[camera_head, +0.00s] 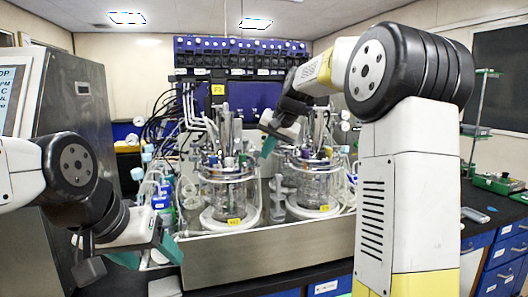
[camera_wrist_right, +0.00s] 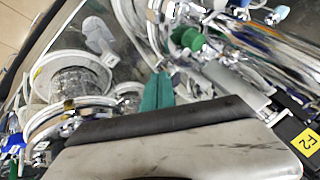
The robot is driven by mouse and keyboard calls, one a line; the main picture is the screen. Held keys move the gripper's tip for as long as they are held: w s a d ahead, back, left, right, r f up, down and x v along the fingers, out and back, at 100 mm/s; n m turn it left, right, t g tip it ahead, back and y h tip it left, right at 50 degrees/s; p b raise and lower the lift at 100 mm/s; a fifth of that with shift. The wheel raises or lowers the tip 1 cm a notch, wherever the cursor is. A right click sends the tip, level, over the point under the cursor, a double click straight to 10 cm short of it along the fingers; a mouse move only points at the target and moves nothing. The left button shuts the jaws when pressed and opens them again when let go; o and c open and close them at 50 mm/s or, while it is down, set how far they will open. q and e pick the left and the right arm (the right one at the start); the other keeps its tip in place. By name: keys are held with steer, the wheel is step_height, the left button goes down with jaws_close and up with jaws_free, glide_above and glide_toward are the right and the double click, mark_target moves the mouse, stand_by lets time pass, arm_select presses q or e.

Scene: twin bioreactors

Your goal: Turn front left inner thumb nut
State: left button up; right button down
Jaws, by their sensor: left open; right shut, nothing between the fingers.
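Two glass bioreactor vessels stand side by side in a metal tray: the left vessel (camera_head: 228,188) and the right vessel (camera_head: 308,180). The left vessel's lid (camera_head: 226,168) carries tubes and small fittings. The thumb nuts are too small to tell apart here. My right gripper (camera_head: 268,146) is shut and empty, its teal fingers above and between the two lids. In the right wrist view its teal fingertips (camera_wrist_right: 157,91) are together, beside metal tubing and a green fitting (camera_wrist_right: 187,38). My left gripper (camera_head: 148,256) is open and empty, low at the tray's left end.
The metal tray (camera_head: 270,252) has a raised front wall. Blue-capped bottles (camera_head: 162,200) and hoses crowd the left side of the vessels. A blue control rack (camera_head: 250,95) stands behind. A grey cabinet (camera_head: 85,95) is at the left. Dark worktop with green equipment (camera_head: 497,183) lies at the right.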

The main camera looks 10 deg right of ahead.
mark_target(253, 159)
steer(key=shift+s+a+m+h, duration=0.2)
steer(key=shift+a+m+h, duration=0.1)
steer(key=shift+m, duration=0.2)
stand_by(0.5)
steer(key=shift+s+a, duration=0.15)
steer(key=shift+a, duration=0.05)
steer(key=shift+s+a, duration=0.2)
steer(key=shift+a, duration=1.1)
steer(key=shift+d+f, duration=0.2)
stand_by(0.3)
